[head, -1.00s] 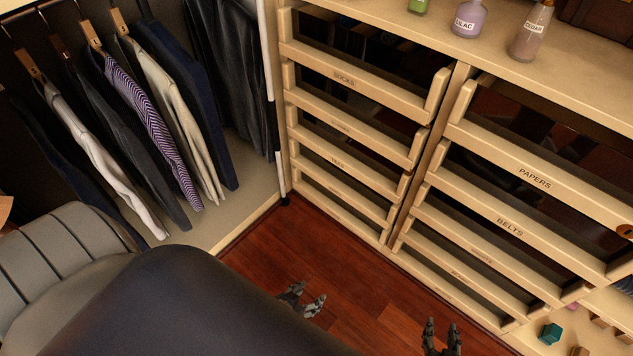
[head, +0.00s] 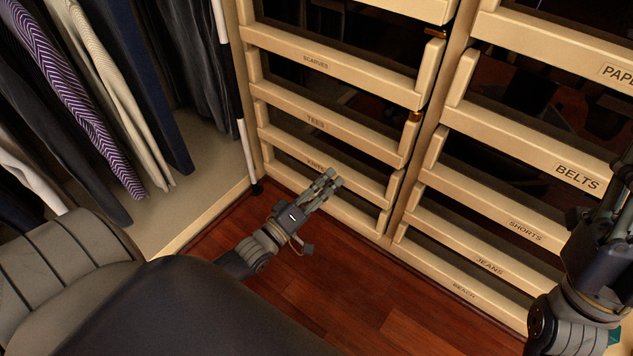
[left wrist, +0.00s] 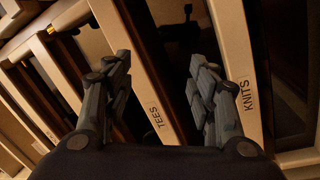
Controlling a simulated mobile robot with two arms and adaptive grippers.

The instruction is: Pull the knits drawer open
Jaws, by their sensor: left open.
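The knits drawer (head: 290,149) is a low pale-wood drawer in the left stack, flush with its neighbours. In the left wrist view its front (left wrist: 232,38) stands at the right, labelled KNITS. My left gripper (head: 326,184) is open and empty, close before the lower left stack and over part of the knits front. In the left wrist view its fingers (left wrist: 165,72) stand apart, with the tees drawer front (left wrist: 131,60) between them in the picture; contact cannot be told. My right gripper (head: 612,195) shows at the right edge, partly cut off; its opening is unclear.
The scarves drawer (head: 345,76) sits above the tees drawer. A second stack with the belts drawer (head: 530,160) and jeans drawer (head: 450,244) stands to the right. Hanging clothes (head: 95,90) fill the left. The wooden floor (head: 330,285) before the drawers is clear.

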